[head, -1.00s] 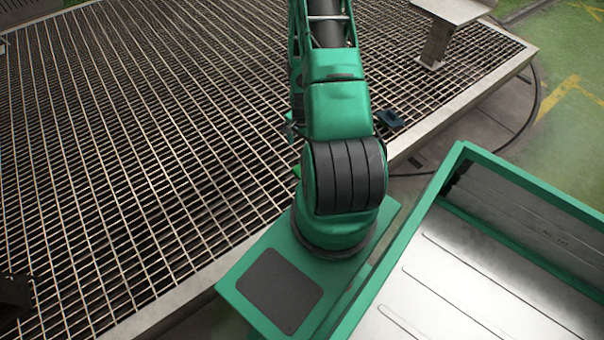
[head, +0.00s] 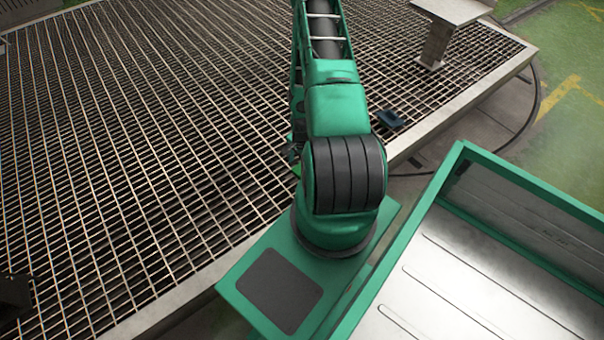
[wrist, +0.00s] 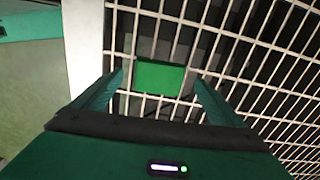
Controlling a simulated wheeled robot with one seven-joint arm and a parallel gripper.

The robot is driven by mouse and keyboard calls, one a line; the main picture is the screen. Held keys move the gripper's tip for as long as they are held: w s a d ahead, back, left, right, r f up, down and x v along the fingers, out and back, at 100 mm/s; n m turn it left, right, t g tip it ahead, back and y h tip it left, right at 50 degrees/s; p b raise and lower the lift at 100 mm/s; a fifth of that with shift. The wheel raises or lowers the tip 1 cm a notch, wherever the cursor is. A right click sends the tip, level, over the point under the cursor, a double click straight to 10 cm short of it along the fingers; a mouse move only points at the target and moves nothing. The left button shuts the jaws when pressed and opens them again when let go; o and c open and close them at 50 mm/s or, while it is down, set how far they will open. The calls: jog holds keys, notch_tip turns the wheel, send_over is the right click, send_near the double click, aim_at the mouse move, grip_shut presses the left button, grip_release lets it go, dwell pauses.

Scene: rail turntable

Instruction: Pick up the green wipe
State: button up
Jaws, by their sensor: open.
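The green wipe (wrist: 160,77) is a flat bright green rectangle on the metal grating in the wrist view. My gripper (wrist: 160,88) is open, with one finger to the left of the wipe and one to the right. Nothing is between the fingers in their grasp, and the wipe appears beyond the fingertips; the exact gap to it cannot be told. In the head view my own arm hides the gripper, and I cannot make out the wipe there.
The grating (head: 150,150) has a pale edge beam, also in the wrist view (wrist: 84,45). A small dark teal object (head: 391,119) lies near that edge. A metal pedestal (head: 436,40) stands at upper right. A green-rimmed metal tray (head: 500,285) fills the lower right.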

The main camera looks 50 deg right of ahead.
jog(key=shift+a+f, duration=0.1)
jog(key=shift+f, duration=1.4)
jog(key=c, duration=1.1)
jog(key=shift+c, duration=0.2)
jog(key=shift+r, duration=0.1)
jog(key=shift+r, duration=0.45)
jog(key=r, duration=0.3)
jog(key=shift+a+r, duration=0.25)
jog(key=shift+a, duration=0.05)
jog(key=s+a+r, duration=0.2)
jog(key=a+r, duration=0.4)
jog(key=a, duration=0.5)
jog(key=shift+r, duration=0.2)
